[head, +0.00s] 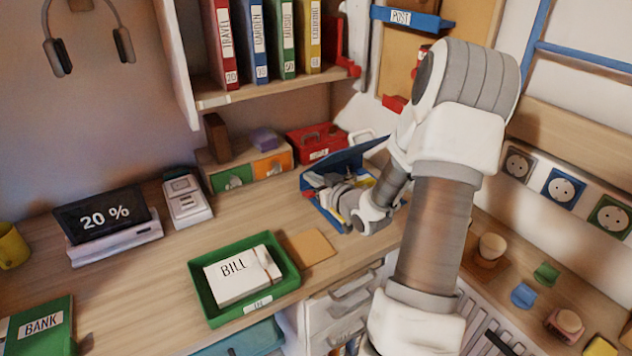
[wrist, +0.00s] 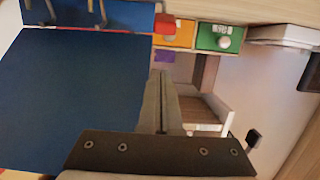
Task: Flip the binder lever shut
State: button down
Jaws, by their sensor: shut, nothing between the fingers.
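A blue binder (head: 345,158) lies open on the desk, its cover raised at a slant. In the wrist view its blue cover (wrist: 70,95) fills the left side. Metal fittings (wrist: 96,8) show at the top left on a blue surface; I cannot tell whether the lever is among them or how it stands. My gripper (head: 338,196) is low over the open binder in the head view and hides part of its inside. In the wrist view my gripper (wrist: 161,75) has its fingers together, empty, beside the cover's right edge.
A red box (head: 315,142) and small orange and green drawers (head: 270,164) are behind the binder. Shelved binders (head: 255,40) stand above. Bare desk lies left of the binder.

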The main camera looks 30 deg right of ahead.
jog(key=f+p+v, duration=0.1)
jog(key=v, duration=0.7)
jog(key=shift+s, duration=0.3)
